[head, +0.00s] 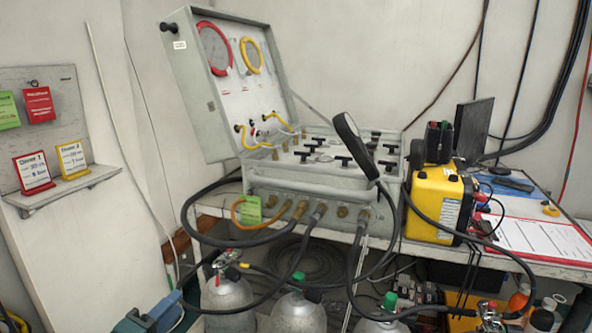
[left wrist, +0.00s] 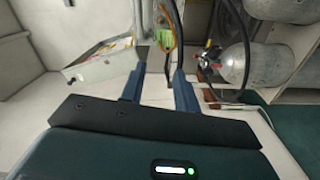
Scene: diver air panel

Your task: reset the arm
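My left gripper (head: 153,308) is at the bottom left of the head view, low in front of the bench and left of the nearest gas cylinder (head: 227,297). In the left wrist view its two blue fingers (left wrist: 159,72) stand apart with nothing between them. The gripper is open and empty, touching nothing that I can see. My right gripper does not show in either view. The grey air panel (head: 315,185) stands on the bench with its lid up, showing gauges, valves and hoses. A green tag (head: 249,210) hangs at its front left; it also shows in the left wrist view (left wrist: 166,38).
A wall shelf (head: 60,193) at the left holds a red card (head: 33,172) and a yellow card (head: 73,160). A yellow box (head: 437,205) and a red-bordered sheet (head: 535,237) lie on the bench (head: 545,268). Black hoses loop down to cylinders below.

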